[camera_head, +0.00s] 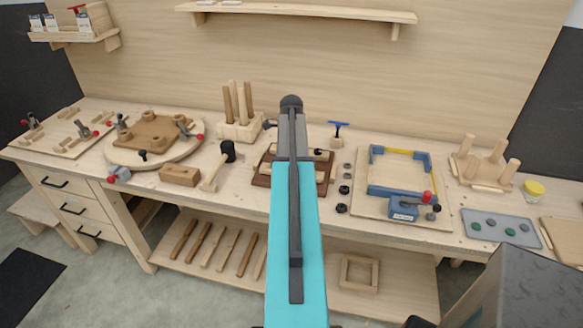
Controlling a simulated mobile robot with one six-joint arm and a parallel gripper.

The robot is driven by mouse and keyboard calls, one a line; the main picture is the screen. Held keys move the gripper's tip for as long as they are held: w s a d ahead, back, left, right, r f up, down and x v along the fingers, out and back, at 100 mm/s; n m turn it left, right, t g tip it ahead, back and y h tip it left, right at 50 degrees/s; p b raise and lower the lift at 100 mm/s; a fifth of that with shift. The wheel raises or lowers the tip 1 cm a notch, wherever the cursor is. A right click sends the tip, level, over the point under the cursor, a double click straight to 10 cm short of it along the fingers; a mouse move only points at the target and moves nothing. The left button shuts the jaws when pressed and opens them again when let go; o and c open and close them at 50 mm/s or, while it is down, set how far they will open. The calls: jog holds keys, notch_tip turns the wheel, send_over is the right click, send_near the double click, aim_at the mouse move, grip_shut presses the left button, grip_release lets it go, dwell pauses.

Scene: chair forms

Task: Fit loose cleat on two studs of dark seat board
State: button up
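The dark seat board (261,181) lies on the bench near the middle, partly hidden behind my teal arm. Light wooden pieces show on it on both sides of the arm, one of them a light bar (318,155) at the right. I cannot tell which piece is the loose cleat, and I cannot make out the two studs. My arm reaches up the middle of the picture over the board. My gripper's fingers do not show.
Behind stands a peg holder (240,131). To the right are small dark knobs (342,208), a blue-cornered fixture (372,206) and a grey tray (463,227).

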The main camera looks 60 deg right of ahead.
jog(key=shift+f, duration=0.3)
dwell(0.4)
jog(key=o, duration=1.2)
jog(key=shift+r, duration=0.2)
jog(key=shift+r+b, duration=1.9)
jog(key=shift+r, duration=4.85)
jog(key=shift+r, duration=0.15)
